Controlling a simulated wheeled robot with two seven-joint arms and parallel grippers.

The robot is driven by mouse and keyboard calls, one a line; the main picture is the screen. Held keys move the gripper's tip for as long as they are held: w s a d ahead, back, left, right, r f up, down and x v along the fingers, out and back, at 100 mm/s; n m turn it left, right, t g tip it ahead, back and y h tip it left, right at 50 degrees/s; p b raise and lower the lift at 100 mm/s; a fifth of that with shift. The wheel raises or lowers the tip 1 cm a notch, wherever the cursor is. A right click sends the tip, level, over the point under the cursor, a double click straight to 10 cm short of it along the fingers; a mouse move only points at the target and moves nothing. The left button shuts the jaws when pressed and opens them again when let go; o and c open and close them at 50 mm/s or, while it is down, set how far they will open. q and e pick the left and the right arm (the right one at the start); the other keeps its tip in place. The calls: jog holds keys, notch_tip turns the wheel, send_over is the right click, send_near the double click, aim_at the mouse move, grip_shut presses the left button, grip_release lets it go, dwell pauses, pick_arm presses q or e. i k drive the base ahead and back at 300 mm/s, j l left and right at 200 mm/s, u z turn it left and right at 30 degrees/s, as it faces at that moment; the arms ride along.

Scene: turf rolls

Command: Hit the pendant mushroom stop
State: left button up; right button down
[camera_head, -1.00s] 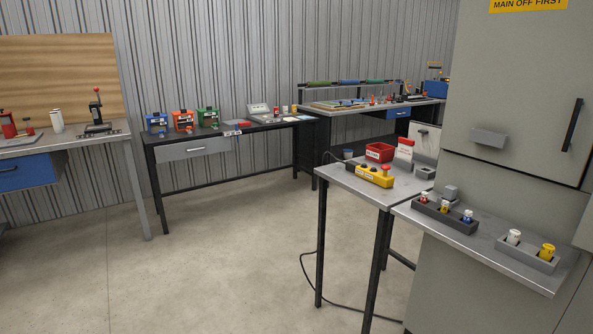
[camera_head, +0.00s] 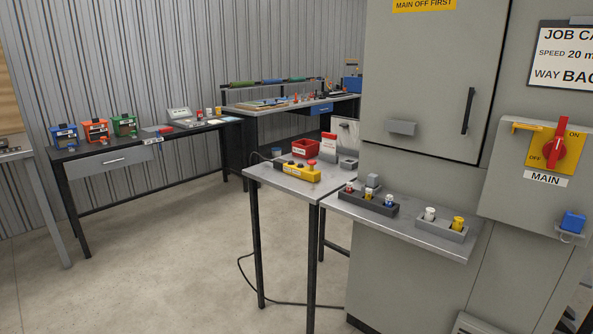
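The pendant (camera_head: 297,171) is a yellow box with a red mushroom stop (camera_head: 312,164) on its right end. It lies on a small grey table (camera_head: 285,184) left of the big grey cabinet. A black cable runs from the pendant's left end, and a cable lies on the floor below. Neither of my grippers shows in the view.
A grey shelf (camera_head: 402,225) with trays of small coloured parts juts from the cabinet (camera_head: 420,180) beside the table. A red bin (camera_head: 305,148) stands behind the pendant. A red MAIN switch (camera_head: 555,150) is at right. The concrete floor (camera_head: 180,260) in front is clear.

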aim_at(311, 162)
jog(key=i+l+u, duration=0.15)
jog(key=i+l, duration=0.2)
jog(key=i, duration=0.15)
jog(key=i+l+u, duration=0.1)
jog(key=i+l, duration=0.25)
jog(key=i, duration=0.15)
